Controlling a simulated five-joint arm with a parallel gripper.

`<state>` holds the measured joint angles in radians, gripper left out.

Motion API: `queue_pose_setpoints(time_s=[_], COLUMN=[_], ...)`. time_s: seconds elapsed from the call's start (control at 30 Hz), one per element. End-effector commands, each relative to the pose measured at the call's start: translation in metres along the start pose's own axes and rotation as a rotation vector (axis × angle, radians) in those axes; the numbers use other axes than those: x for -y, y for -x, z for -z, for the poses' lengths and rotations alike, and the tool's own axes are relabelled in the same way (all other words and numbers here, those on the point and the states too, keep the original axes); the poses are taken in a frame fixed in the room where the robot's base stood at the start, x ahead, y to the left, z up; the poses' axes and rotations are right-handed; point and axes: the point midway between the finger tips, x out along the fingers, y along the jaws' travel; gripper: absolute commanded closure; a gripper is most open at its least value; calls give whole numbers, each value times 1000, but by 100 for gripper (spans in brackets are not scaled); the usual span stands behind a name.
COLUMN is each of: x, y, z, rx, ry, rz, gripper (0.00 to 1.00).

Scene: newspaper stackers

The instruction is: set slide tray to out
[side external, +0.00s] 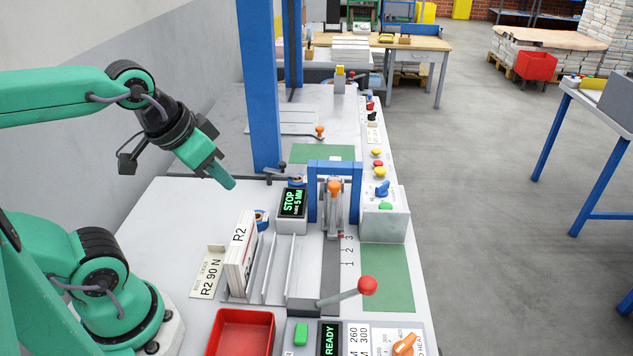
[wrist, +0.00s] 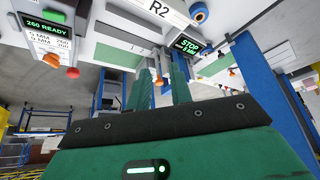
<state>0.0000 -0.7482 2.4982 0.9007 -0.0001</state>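My gripper (side external: 225,180) is in the air above the back left of the white bench, pointing down and to the right. In the wrist view its two green fingers (wrist: 160,82) stand apart with nothing between them. No part is labelled slide tray. A flat pale plate (side external: 275,129) with an orange knob (side external: 319,131) lies on the far bench section, beyond the blue post; I cannot tell whether this is the tray or how far out it is. A slotted slide with an orange-knobbed lever (side external: 335,187) stands under a small blue frame, beside the marks 1 2 3.
A blue post (side external: 259,90) rises close behind my gripper. A red-ball lever (side external: 367,285), a rack with an R2 block (side external: 240,255), a STOP display (side external: 292,202), a red bin (side external: 243,333) and a READY panel (side external: 329,340) crowd the near bench.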

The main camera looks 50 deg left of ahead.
Motion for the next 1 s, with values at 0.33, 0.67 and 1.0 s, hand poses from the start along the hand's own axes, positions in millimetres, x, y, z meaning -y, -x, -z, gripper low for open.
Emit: queue_pose_setpoints(time_s=[0.33, 0.67, 1.0], x=[-2, -8, -16], y=[0, -12, -42], z=[25, 77, 128], rx=[54, 166, 284], ry=[1, 1, 2], rz=[-4, -9, -9], gripper=[54, 54, 54])
